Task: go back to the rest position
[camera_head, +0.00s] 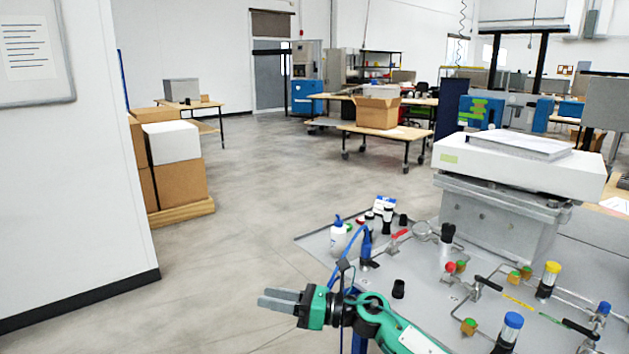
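My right gripper (264,297) is at the lower middle of the head view, on a green and white arm that comes in from the lower right. Its two grey fingers point left and lie close together, with no gap seen and nothing between them. It is over the floor, just off the left edge of the grey worktable (322,243). My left gripper is not in view.
The worktable holds a white-topped analyser block (510,165), a white bottle (338,238), a blue-capped part (512,320), a yellow-capped part (549,280) and thin tubes. Boxes (180,185) stand on a pallet by the left wall. The floor between is clear.

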